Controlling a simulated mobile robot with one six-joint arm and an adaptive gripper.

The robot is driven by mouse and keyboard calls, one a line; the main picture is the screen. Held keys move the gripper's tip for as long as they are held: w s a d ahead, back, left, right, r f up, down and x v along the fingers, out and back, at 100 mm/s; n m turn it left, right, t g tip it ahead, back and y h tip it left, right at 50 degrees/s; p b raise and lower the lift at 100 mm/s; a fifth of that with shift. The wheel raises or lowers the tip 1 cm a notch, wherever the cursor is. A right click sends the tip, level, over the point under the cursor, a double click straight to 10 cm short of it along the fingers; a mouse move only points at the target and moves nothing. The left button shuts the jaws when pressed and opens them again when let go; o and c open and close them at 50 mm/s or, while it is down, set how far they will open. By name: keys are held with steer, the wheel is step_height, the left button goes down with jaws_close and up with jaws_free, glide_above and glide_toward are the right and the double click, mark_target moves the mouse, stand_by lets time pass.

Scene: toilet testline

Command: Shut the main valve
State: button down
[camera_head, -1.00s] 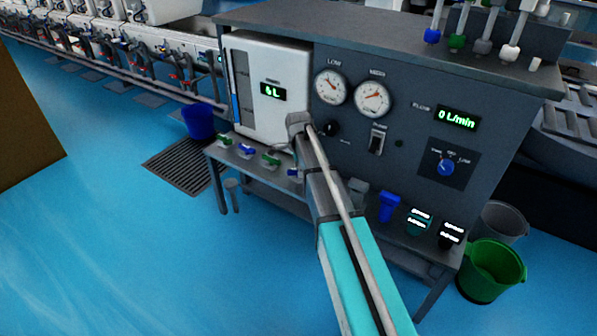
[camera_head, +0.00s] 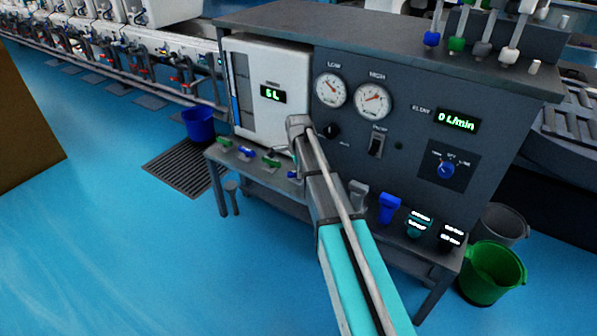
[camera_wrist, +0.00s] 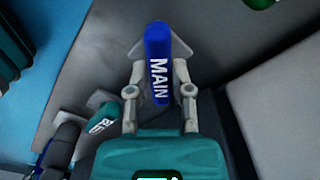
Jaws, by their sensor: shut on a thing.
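The main valve's blue handle (camera_wrist: 158,78), lettered MAIN in white, stands between the grey fingers of my gripper (camera_wrist: 160,48) in the wrist view. The fingers are shut on it from both sides. The valve body under it is hidden. In the head view my arm hides the gripper, and I cannot make out the MAIN lettering there.
The dark test panel (camera_head: 400,140) carries gauges, a flow display reading 0 L/min and a knob. The white tank (camera_head: 268,95) reads 6 L. Several coloured handles (camera_head: 270,161) line the front shelf. A green bucket (camera_head: 490,275) stands at the right, a blue one (camera_head: 199,122) at the left.

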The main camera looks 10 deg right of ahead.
steer(key=shift+m, duration=0.3)
steer(key=m, duration=0.8)
steer(key=shift+m, duration=0.3)
stand_by(0.3)
steer(key=c, duration=0.5)
jaws_free()
